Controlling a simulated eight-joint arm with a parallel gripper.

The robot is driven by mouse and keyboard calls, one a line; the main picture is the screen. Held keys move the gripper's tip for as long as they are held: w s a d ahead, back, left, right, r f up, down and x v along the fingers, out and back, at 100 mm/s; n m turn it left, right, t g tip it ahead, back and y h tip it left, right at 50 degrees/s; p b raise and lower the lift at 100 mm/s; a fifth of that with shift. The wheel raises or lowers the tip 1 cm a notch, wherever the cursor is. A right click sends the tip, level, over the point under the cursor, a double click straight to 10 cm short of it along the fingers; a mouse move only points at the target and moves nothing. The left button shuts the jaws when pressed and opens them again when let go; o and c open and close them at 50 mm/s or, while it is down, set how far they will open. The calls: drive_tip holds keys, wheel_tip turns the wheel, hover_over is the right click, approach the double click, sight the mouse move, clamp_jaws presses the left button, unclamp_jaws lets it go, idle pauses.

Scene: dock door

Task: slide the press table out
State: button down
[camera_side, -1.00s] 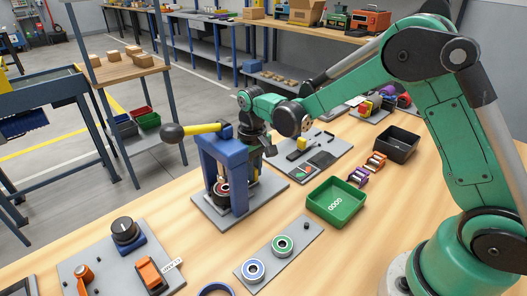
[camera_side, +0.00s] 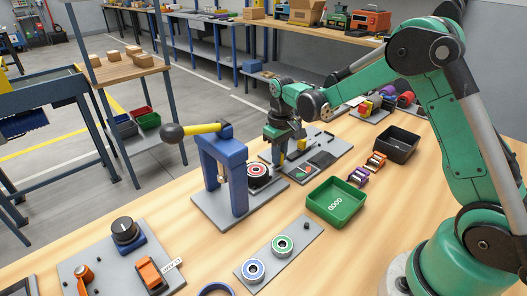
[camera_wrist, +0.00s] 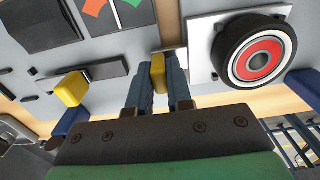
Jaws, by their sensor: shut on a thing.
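The press (camera_side: 232,196) is a blue frame on a grey base, with a yellow lever ending in a black ball. The press table (camera_wrist: 202,45) is a pale plate in the wrist view, carrying a black round part with a red face (camera_wrist: 262,55). In the side view this round part (camera_side: 259,172) sits right of the press frame, clear of its posts. My gripper (camera_wrist: 158,85) is shut on a yellow block-shaped handle (camera_wrist: 158,68) beside the table. In the side view my gripper (camera_side: 279,158) is low, right of the round part, and its fingertips are partly hidden.
A grey panel (camera_side: 342,148) with a dark screen (camera_side: 322,159) lies close behind and right of my gripper. A green bin (camera_side: 336,202) and a black bin (camera_side: 397,145) stand to the right. A grey plate with rings (camera_side: 300,251) lies in front.

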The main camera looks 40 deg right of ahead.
drive_tip(key=shift+d, duration=0.65)
drive_tip(key=c, duration=0.8)
unclamp_jaws()
drive_tip(key=shift+r, duration=0.1)
drive_tip(key=shift+r, duration=2.7)
